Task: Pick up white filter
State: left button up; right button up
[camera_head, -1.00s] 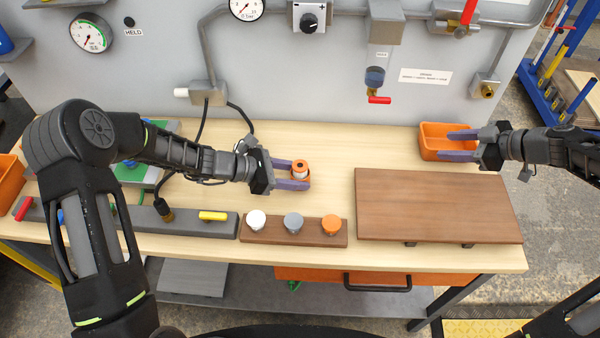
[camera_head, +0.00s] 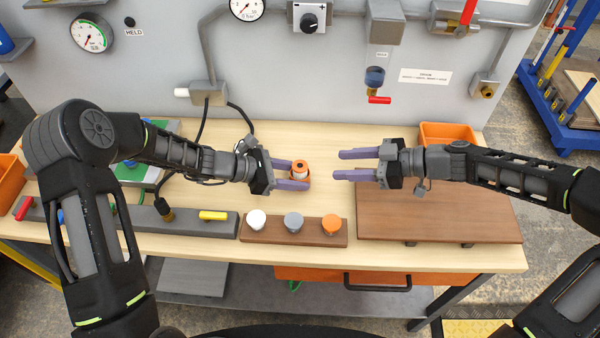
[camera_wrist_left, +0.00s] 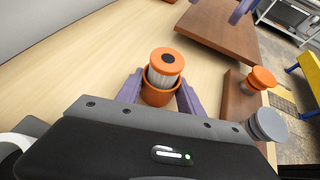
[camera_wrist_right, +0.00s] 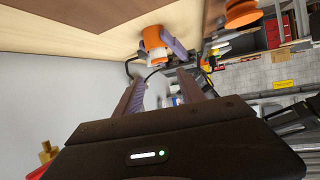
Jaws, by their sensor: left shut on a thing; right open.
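A white pleated filter with an orange cap (camera_wrist_left: 165,66) stands upright in an orange cup (camera_wrist_left: 158,95) on the table. The filter also shows in the head view (camera_head: 300,169) and, at an angle, in the right wrist view (camera_wrist_right: 153,42). My left gripper (camera_head: 301,174) is shut on the orange cup, one finger on each side. My right gripper (camera_head: 345,164) is open and empty, to the right of the cup, with its fingers pointing left toward it and a gap between.
A wooden block with white, grey and orange knobs (camera_head: 270,236) lies in front. A brown board (camera_head: 440,215) lies at the right under my right arm. An orange bin (camera_head: 447,132) stands behind it. A grey bar with a yellow handle (camera_head: 212,216) is at the left.

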aim_at(303, 166)
jog(key=x, duration=0.5)
jog(key=shift+a+f, duration=0.1)
jog(key=shift+a, duration=0.05)
jog(key=shift+x, duration=2.6)
jog(key=shift+w, duration=0.1)
grip_shut()
